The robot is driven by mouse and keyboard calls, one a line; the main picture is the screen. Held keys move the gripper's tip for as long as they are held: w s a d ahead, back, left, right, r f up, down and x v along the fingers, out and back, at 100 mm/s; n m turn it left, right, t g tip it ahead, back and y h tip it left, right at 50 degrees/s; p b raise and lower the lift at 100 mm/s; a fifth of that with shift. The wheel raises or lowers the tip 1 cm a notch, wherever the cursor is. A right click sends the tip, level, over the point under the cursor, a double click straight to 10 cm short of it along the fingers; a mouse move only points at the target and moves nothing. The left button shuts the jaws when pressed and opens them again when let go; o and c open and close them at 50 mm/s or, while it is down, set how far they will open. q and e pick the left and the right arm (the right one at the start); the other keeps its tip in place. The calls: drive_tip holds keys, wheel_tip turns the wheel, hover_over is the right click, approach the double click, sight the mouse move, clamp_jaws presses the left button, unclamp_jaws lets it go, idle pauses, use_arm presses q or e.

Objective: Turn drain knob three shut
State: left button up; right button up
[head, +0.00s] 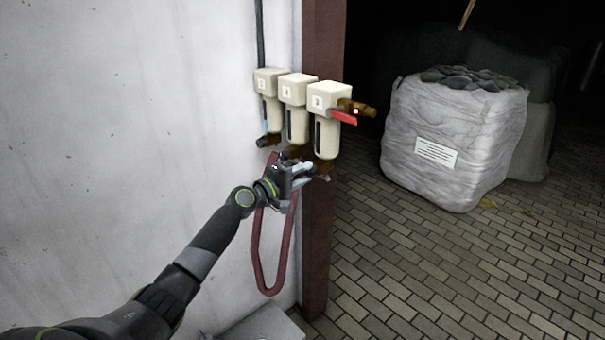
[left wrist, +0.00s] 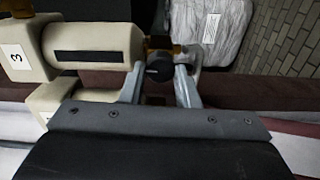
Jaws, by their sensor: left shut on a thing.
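Three cream filter units hang in a row on the wall. The third unit (head: 328,120) is the nearest, at the right end; its "3" label and bowl also show in the left wrist view (left wrist: 95,45). Drain knob three (left wrist: 159,70) is a dark round knob at the end of that bowl, below a brass fitting (head: 323,165). My left gripper (head: 318,174) is shut on this knob, with one finger on each side of it in the left wrist view (left wrist: 160,80). How far the knob is turned cannot be told. My right gripper is out of view.
A red lever (head: 343,118) and brass outlet (head: 358,107) stick out right of the third unit. A dark red hose loop (head: 268,285) hangs below my gripper. A brown post (head: 316,255) stands behind. A wrapped white sack (head: 450,140) stands on the brick floor, with free floor in front.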

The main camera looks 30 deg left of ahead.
use_arm(q)
drive_tip(key=shift+n, duration=0.4)
drive_tip(key=o, duration=1)
drive_tip(key=shift+c, duration=0.2)
drive_tip(key=shift+s, duration=0.1)
drive_tip(key=b+v, duration=0.4)
drive_tip(key=v, duration=1.3)
drive_tip(key=shift+a+b, duration=0.15)
drive_tip(key=shift+b, duration=0.2)
drive_tip(key=shift+s+f, duration=0.1)
